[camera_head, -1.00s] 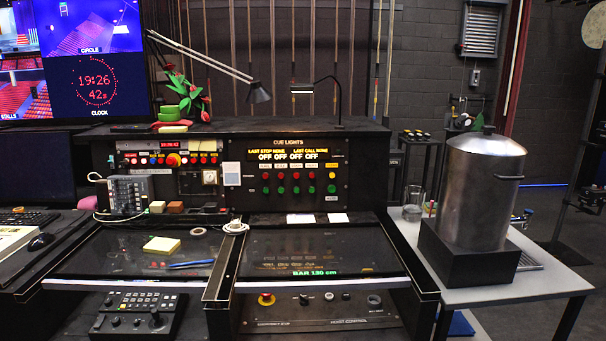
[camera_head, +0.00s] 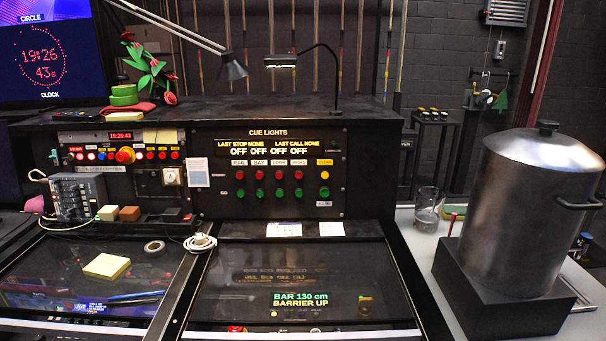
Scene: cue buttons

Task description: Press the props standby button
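The cue lights panel (camera_head: 268,172) stands upright at the back of the desk, facing me. It has a row of red buttons (camera_head: 279,175) above a row of green buttons (camera_head: 279,193), with small white labels over the columns. A yellow label and an amber button (camera_head: 324,175) stand at the right end. The labels are too small for me to tell surely which column is props. The display above reads LAST STOP NONE, LAST CALL NONE and several OFF. Neither of my grippers is in view.
A glossy desk screen (camera_head: 305,285) lies before the panel, with a white cable coil (camera_head: 200,242) at its left corner. A desk lamp (camera_head: 281,61) hangs above the panel. A metal urn (camera_head: 520,215) and a glass (camera_head: 428,206) stand on the right table.

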